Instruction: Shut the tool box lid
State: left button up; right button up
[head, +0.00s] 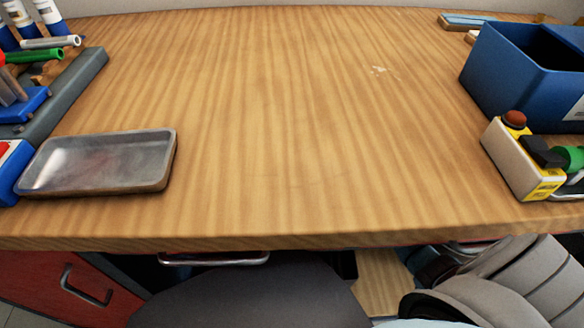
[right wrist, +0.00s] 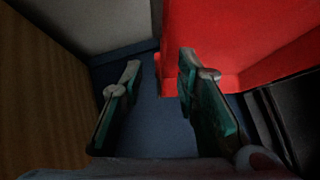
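No tool box or lid can be made out for certain in either view. In the right wrist view a bright red surface (right wrist: 245,35) fills the upper right; I cannot tell whether it is part of the tool box or of a cabinet. My right gripper (right wrist: 160,64) is open, its two green-and-black fingers apart with nothing between them. The right fingertip is close to the red surface; contact cannot be told. My left gripper is in neither view.
The wooden bench (head: 270,110) is clear in the middle. A grey metal tray (head: 100,165) lies at left. A blue open bin (head: 500,75) and a box with a red button (head: 513,160) stand at right. A red drawer cabinet (head: 50,285) is under the bench.

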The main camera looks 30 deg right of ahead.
jog(key=b+x, duration=0.1)
jog(key=x, duration=0.3)
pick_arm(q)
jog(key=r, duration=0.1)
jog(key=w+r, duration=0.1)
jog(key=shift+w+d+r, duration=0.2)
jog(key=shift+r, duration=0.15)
pick_arm(e)
jog(key=shift+c, duration=0.3)
grip_shut()
